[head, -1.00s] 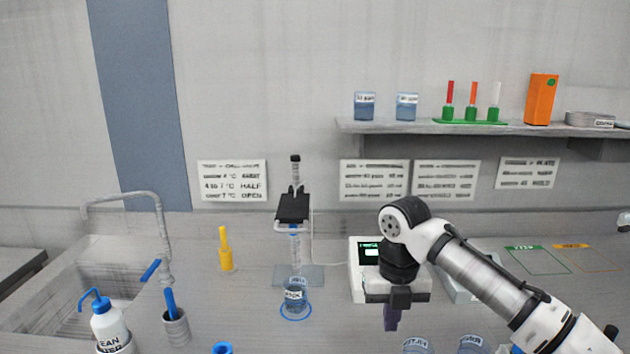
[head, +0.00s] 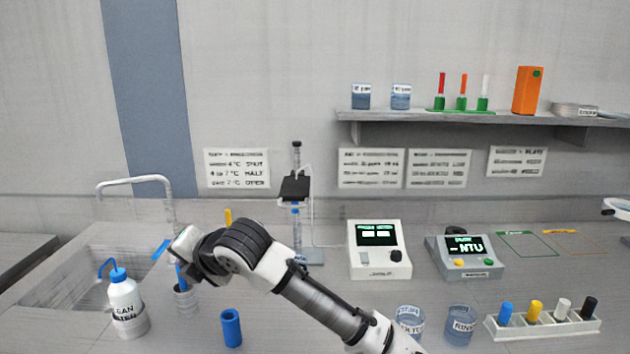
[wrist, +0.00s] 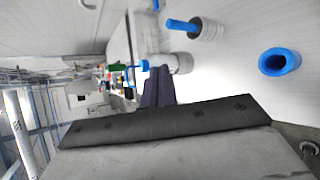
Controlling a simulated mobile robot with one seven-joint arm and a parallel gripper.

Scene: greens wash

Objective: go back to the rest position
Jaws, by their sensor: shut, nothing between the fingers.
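My arm reaches from the bottom right across to the left in the head view. Its wrist end is above the counter by the sink, near the grey holder (head: 186,301) with a blue-handled tool. In the head view the fingers are hidden behind the wrist. In the wrist view my gripper (wrist: 158,76) shows dark fingers together, with nothing between them. A blue cup (head: 231,328) stands in front of the wrist; it also shows in the wrist view (wrist: 280,62).
A wash bottle (head: 124,298) stands left of the holder by the sink (head: 85,275). Two meters (head: 379,262) (head: 465,262), water beakers (head: 461,325) and a cuvette rack (head: 545,327) are on the right. A burette stand (head: 296,190) is behind my arm.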

